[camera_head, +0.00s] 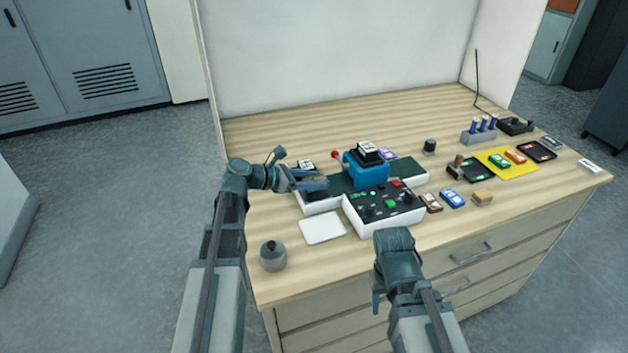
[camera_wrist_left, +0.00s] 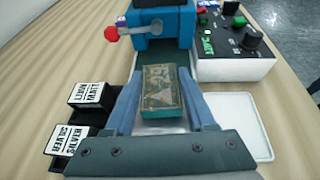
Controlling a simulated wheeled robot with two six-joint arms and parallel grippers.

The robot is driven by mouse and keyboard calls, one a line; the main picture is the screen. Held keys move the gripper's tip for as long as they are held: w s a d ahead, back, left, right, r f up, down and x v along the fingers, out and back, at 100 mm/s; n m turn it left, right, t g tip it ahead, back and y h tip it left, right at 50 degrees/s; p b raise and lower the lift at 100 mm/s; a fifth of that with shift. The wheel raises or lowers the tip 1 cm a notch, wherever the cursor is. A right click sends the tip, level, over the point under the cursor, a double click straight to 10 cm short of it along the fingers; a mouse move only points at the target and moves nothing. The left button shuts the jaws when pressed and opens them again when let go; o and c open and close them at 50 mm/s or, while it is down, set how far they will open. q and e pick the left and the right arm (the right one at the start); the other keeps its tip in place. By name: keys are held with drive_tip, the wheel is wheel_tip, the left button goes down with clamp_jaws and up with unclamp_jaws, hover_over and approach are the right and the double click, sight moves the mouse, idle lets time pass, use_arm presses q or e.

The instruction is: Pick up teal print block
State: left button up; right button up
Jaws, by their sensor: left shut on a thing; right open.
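The teal print block (camera_wrist_left: 163,92) sits between the two fingers of my left gripper (camera_wrist_left: 161,84) in the left wrist view. Its sides are teal and its brownish top carries a paler teal print. My left gripper (camera_head: 310,182) is shut on it, over the left end of the dark bed in front of the blue roller machine. In the head view the block is small and mostly hidden by the gripper. My right gripper (camera_head: 377,300) is open and empty, in front of the table's front edge; its fingers are barely visible.
The blue machine (camera_head: 366,170) with a red-knobbed lever stands just beyond the left gripper. A control box (camera_head: 384,214) is in front of it. A white tray (camera_head: 323,228) and a grey round pot (camera_head: 272,257) are nearby. Black labelled blocks (camera_wrist_left: 91,95) lie left. Cards and stamps fill the right.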

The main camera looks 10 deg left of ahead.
use_arm(q)
wheel_tip(320, 180, up, 8)
drive_tip(key=p, duration=0.7)
drive_tip(key=shift+r, duration=0.2)
